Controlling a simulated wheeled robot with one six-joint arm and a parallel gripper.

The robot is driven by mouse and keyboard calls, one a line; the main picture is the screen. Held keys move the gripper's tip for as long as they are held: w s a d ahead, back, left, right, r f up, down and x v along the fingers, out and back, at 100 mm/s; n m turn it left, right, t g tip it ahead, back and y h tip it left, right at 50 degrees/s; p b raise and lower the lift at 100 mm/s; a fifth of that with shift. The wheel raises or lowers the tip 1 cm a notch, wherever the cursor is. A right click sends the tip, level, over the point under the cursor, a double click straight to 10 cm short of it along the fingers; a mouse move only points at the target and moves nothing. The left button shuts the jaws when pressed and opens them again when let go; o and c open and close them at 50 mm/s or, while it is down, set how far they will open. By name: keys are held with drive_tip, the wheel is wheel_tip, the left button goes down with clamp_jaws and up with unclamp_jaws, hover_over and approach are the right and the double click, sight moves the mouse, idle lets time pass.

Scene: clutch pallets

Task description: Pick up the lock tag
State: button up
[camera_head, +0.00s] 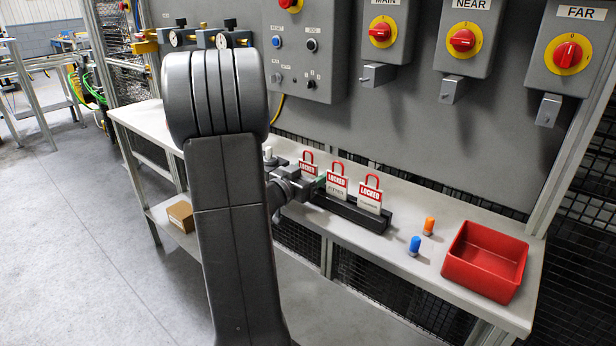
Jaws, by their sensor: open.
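Three lock tags stand in a row in a black rack (352,212) on the bench. Each has a red shackle and a white and red plate reading LOCKED. The right tag (370,195) and the middle tag (337,184) show clearly. The left tag (308,167) is partly covered at its lower part by my gripper (314,184). My gripper is open, at the left end of the rack, beside the left tag. Its fingers are small and partly hidden, and I cannot tell whether they touch the tag.
A red bin (486,262) stands at the bench's right end. An orange capped piece (428,226) and a blue capped piece (414,245) stand left of it. A grey panel (420,130) with red-yellow switches rises behind the bench (390,240). A cardboard box (181,215) sits on the lower shelf.

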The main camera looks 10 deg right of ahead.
drive_tip(key=c, duration=0.7)
drive_tip(key=shift+r, duration=0.1)
drive_tip(key=shift+c, duration=0.2)
